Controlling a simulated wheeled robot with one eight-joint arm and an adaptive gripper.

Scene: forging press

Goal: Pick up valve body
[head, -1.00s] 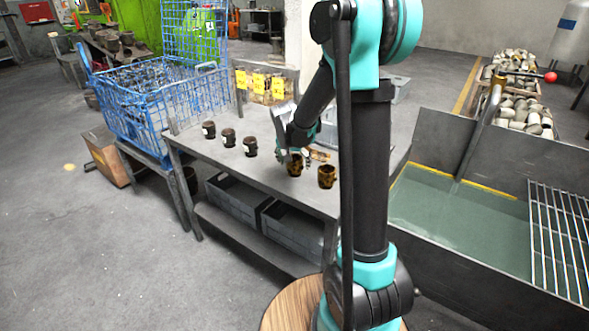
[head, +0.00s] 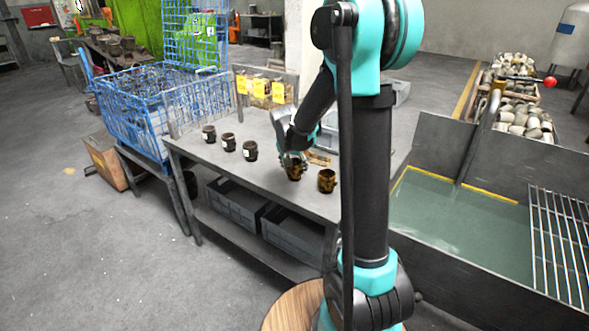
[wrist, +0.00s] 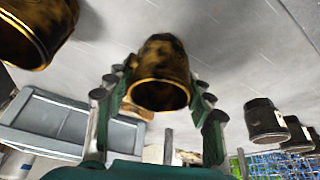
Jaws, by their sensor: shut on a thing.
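The valve body (head: 294,171) is a small dark brown and yellow hollow piece at the right part of the grey table. In the wrist view it (wrist: 160,75) sits between the fingers, its round open rim toward the camera. My gripper (head: 291,159) is shut on it, with fingers on both sides (wrist: 158,97). From the head view I cannot tell whether the piece touches the table. A second brown and yellow valve body (head: 327,181) stands just to the right, and also shows at the upper left of the wrist view (wrist: 35,30).
Three dark pieces with white labels (head: 228,142) stand in a row on the grey table (head: 262,178). A blue wire basket (head: 140,115) is at the left. Grey bins (head: 236,203) sit on the lower shelf. A green-floored tank (head: 450,215) lies at the right.

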